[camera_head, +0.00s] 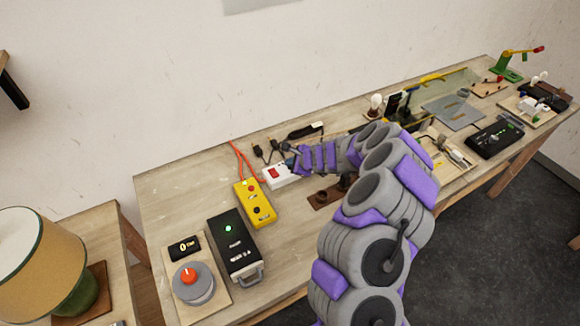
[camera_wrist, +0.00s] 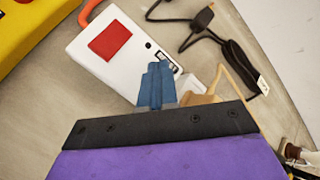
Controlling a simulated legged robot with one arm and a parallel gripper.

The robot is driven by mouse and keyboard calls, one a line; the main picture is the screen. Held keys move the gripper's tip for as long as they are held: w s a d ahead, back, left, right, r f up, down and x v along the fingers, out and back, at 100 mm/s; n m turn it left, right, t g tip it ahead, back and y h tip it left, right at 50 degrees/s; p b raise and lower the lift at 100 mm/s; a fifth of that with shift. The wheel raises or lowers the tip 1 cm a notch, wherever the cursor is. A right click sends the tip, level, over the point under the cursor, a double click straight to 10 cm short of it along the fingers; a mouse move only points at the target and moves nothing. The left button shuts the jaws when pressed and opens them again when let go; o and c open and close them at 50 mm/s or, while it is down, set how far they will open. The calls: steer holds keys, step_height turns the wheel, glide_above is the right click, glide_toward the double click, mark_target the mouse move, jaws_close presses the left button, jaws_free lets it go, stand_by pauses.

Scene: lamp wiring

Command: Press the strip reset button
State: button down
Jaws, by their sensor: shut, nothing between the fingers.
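A white power strip (camera_head: 281,181) with a red switch lies on the workbench, right of the yellow box. In the wrist view the strip (camera_wrist: 92,72) fills the upper left, with its large red rocker (camera_wrist: 109,41) and a small round dark spot (camera_wrist: 148,45) near its end. My gripper (camera_head: 293,163) reaches in from the right at the strip's end. In the wrist view its blue fingers (camera_wrist: 157,72) are together, empty, over the strip's near end by some small sockets or marks. Whether the fingertips touch the strip I cannot tell.
A yellow box (camera_head: 255,204) stands left of the strip, joined by an orange cable (camera_head: 240,158). Black plugs and cords (camera_head: 262,152) lie behind it. A black power unit (camera_head: 234,246) with a green light and a dial board (camera_head: 194,283) stand front left.

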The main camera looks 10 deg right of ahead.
steer(key=shift+r, duration=0.1)
steer(key=shift+r+p, duration=0.6)
steer(key=shift+r, duration=0.1)
step_height(320, 180, up, 5)
steer(key=p, duration=0.4)
stand_by(0.6)
